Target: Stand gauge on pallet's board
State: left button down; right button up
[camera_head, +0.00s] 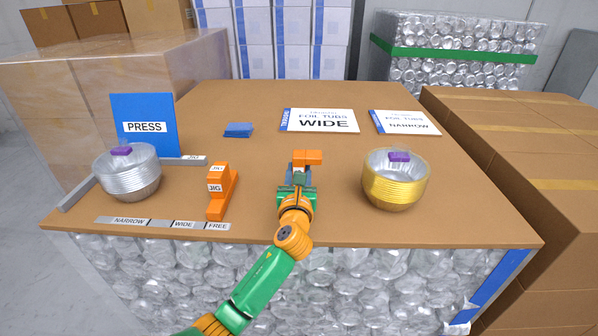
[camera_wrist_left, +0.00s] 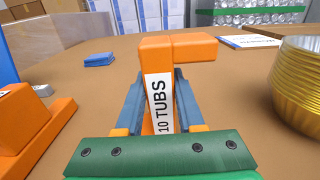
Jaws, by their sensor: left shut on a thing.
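The gauge is an orange upright bar with an arm going right at its top; it shows in the head view (camera_head: 308,157) and, with its "10 TUBS" label, in the left wrist view (camera_wrist_left: 158,100). My left gripper (camera_head: 297,184) is shut on its upright, with one blue-grey finger on each side. The gauge looks upright over the brown board (camera_head: 270,215) on the pallet. Its foot is hidden by my gripper, so I cannot tell whether it touches the board. My right gripper is not in view.
A gold tub stack (camera_head: 395,180) stands right of my gripper. An orange jig (camera_head: 222,192) and a silver tub stack (camera_head: 128,172) stand left, near the blue PRESS panel (camera_head: 144,122). Blue pieces (camera_head: 238,130) and WIDE (camera_head: 320,121) and NARROW (camera_head: 404,123) cards lie behind. The middle board is clear.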

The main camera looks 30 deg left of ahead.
pick_arm(q)
jog(key=c, duration=0.5)
grip_release()
jog(key=v, duration=1.2)
